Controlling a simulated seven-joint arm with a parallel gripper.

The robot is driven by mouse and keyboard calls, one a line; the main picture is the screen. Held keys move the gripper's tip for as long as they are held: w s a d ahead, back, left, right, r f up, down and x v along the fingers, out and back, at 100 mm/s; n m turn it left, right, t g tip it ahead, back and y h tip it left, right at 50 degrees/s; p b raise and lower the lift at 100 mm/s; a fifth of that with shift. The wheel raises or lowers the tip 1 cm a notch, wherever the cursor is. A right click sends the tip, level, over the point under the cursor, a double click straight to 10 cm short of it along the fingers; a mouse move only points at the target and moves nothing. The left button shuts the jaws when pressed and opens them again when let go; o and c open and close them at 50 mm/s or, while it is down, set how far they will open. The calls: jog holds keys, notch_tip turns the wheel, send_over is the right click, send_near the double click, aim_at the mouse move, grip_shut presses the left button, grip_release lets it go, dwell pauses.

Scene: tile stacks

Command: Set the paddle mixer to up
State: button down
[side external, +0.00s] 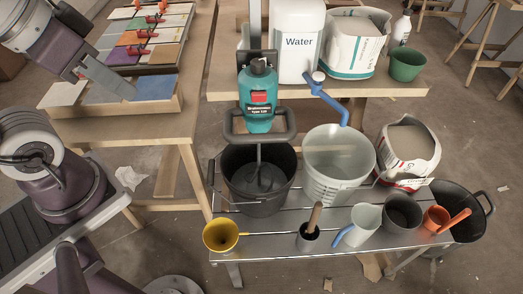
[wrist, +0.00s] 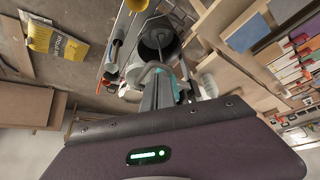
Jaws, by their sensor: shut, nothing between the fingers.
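The paddle mixer (side external: 257,98) has a teal body with a red patch and a dark handle frame. It hangs upright on a stand post, and its shaft reaches down into a black bucket (side external: 240,200) with dark grey contents. The paddle end is not clearly visible. In the wrist view the black bucket (wrist: 158,32) and the mixer handle (wrist: 150,71) show beyond my wrist; the mixer is partly hidden.
A translucent bucket (side external: 338,165) with a blue tap (side external: 330,95) above stands right of the mixer. A water container (side external: 298,45) stands behind. Tile stacks (side external: 155,88) lie near my gripper.

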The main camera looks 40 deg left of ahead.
jog(key=c, duration=1.9)
grip_release()
jog(key=shift+c, duration=0.2)
jog(key=o, duration=0.7)
jog(key=shift+m+g, duration=0.8)
jog(key=w, duration=0.1)
jog(key=w+r, duration=0.1)
jog(key=w, duration=0.2)
jog(key=shift+d+r, duration=0.3)
jog(key=shift+d, duration=0.05)
jog(key=m+g+y, duration=0.5)
jog(key=m+g, duration=0.1)
jog(key=m, duration=0.1)
send_over(261, 136)
jog(key=w+d, duration=0.1)
jog(key=d, duration=0.2)
notch_tip(261, 136, down, 15)
jog(key=x, duration=0.6)
jog(key=shift+w+d+f, duration=0.1)
jog(key=shift+w+f, duration=0.1)
jog(key=shift+f, duration=0.55)
